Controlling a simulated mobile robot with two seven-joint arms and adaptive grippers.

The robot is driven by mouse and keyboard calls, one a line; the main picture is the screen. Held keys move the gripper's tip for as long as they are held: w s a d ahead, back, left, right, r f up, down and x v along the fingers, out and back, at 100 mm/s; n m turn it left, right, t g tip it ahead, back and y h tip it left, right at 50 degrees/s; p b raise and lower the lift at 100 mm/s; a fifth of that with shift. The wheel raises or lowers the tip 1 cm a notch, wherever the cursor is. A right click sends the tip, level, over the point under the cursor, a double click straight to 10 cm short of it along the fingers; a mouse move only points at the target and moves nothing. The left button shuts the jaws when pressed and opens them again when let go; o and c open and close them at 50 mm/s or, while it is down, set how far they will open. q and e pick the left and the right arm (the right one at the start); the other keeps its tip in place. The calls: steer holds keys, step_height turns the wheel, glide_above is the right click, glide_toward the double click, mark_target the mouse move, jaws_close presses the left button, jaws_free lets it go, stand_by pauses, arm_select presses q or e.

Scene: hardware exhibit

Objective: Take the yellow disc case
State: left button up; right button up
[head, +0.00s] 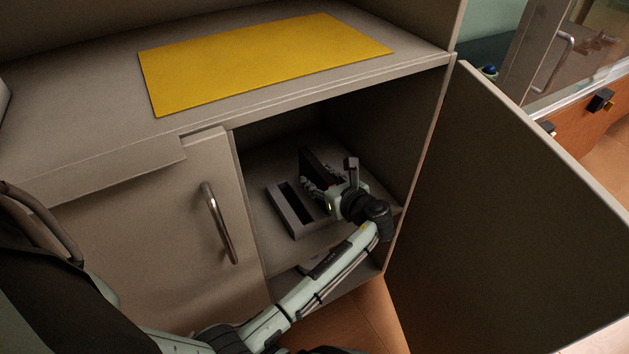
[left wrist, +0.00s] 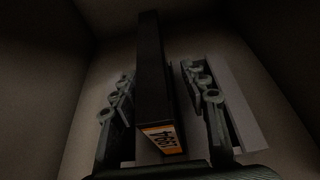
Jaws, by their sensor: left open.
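A dark upright case (head: 311,164) stands inside the open cabinet, at a grey slotted holder (head: 284,213). In the left wrist view the case (left wrist: 152,80) is a tall, thin dark slab, and its near end carries an orange-yellow label (left wrist: 162,139) with dark and white print. My left gripper (head: 318,186) reaches into the cabinet and is open. Its two fingers (left wrist: 163,95) stand on either side of the case, with a visible gap on the right side. The case's far end is dim. My right gripper is in neither view.
The cabinet's side walls and shelf (head: 262,240) surround my left gripper closely. An open door (head: 500,220) swings out at the right. A closed door with a handle (head: 218,222) is at the left.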

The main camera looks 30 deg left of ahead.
arm_select(q)
steer(key=shift+c, duration=0.3)
jaws_close()
steer(key=shift+r, duration=0.15)
